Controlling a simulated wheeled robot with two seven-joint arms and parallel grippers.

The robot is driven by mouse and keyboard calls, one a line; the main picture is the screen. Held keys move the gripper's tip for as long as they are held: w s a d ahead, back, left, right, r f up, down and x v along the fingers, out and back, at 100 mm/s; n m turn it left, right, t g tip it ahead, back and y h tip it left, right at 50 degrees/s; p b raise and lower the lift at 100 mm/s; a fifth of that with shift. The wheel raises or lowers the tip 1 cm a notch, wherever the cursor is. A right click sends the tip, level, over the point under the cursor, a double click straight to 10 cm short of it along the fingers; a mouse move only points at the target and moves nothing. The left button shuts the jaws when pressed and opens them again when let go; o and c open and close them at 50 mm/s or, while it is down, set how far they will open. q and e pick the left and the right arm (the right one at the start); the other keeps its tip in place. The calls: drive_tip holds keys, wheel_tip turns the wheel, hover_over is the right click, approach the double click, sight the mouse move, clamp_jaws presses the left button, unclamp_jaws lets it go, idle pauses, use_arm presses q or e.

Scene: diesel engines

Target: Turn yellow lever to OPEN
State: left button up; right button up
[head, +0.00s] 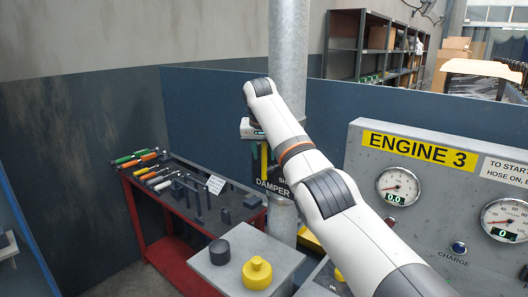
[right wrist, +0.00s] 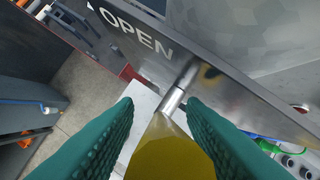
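The yellow lever (right wrist: 170,155) lies between the two teal fingers of my right gripper (right wrist: 160,104) in the right wrist view. Its metal shaft (right wrist: 178,95) runs up to a metal plate lettered OPEN (right wrist: 138,30). The fingers are apart, with a visible gap on the lever's left side. In the head view a thin strip of the yellow lever (head: 264,160) shows below my right wrist, by the pipe (head: 288,45) and the "DAMPER" label (head: 272,187). My right arm hides most of the damper and the fingertips there. My left gripper is out of view.
A red tool cart (head: 170,258) with several tools stands at left. A grey box (head: 222,278) with black and yellow knobs is below the arm. The ENGINE 3 gauge panel (head: 420,170) stands at right, close to my right arm. A blue partition (head: 205,115) is behind.

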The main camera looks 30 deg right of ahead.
drive_tip(key=b+v, duration=0.2)
drive_tip(key=v, duration=1)
idle(0.3)
